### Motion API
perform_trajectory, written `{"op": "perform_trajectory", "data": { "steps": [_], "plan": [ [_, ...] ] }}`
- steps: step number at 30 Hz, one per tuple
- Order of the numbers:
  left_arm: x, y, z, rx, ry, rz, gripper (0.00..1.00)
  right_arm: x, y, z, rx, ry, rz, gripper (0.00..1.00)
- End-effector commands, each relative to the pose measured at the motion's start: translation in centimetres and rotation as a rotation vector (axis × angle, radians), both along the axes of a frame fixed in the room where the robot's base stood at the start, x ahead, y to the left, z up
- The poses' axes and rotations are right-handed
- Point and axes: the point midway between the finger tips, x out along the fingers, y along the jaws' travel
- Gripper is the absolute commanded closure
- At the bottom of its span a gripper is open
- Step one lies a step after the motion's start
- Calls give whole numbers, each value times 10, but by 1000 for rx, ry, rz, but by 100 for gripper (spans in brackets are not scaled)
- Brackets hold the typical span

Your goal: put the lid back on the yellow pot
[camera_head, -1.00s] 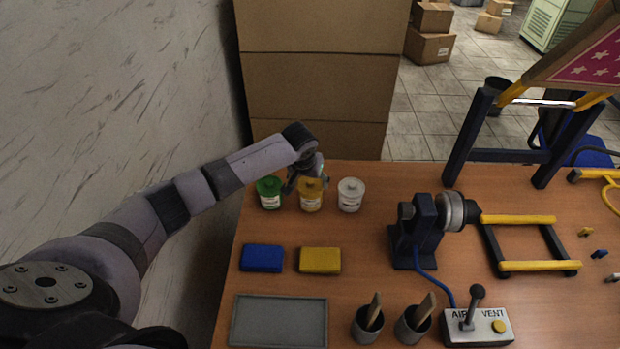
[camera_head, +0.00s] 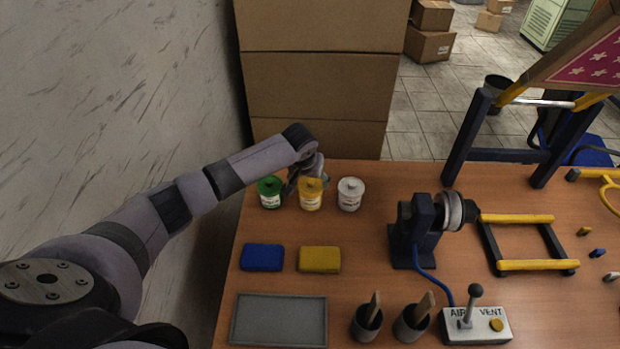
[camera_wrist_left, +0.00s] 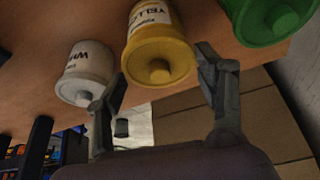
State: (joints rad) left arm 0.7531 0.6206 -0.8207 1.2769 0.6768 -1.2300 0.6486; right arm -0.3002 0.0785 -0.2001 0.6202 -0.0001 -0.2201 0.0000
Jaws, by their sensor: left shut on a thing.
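The yellow pot (camera_head: 311,200) stands upright on the table between the green pot and the white pot. Its yellow lid (camera_head: 312,185), with a round knob, sits on top of it. In the left wrist view the lid (camera_wrist_left: 159,64) covers the pot's mouth, and the labelled pot body (camera_wrist_left: 150,18) shows beyond it. My left gripper (camera_head: 307,178) is at the lid, coming in from behind the pot. In the wrist view its fingers (camera_wrist_left: 161,88) are on either side of the lid, shut on it. The exact finger contact is hard to see. My right gripper is not in view.
The green pot (camera_head: 270,197) and white pot (camera_head: 350,198) stand close on either side. Blue (camera_head: 262,257) and yellow (camera_head: 320,260) blocks lie in front, with a grey tray (camera_head: 279,320) nearer. Stacked cardboard boxes (camera_head: 318,85) rise behind the table; a wall is at left.

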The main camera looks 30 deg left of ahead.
Motion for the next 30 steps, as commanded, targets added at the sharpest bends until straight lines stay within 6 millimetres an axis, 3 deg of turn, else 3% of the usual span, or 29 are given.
{"op": "perform_trajectory", "data": {
  "steps": [8, 9, 19, 26, 30],
  "plan": [
    [0, 0, 0, 0, 0, 0, 47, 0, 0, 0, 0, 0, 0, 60],
    [0, 0, 0, 0, 0, 0, 35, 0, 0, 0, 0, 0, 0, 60],
    [0, 0, 0, 0, -1, 0, 13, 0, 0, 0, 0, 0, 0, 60],
    [0, 0, 0, 1, -1, 0, 13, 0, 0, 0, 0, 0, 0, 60],
    [0, 0, 0, 1, -1, 0, 4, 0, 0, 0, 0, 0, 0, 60]
  ]
}}
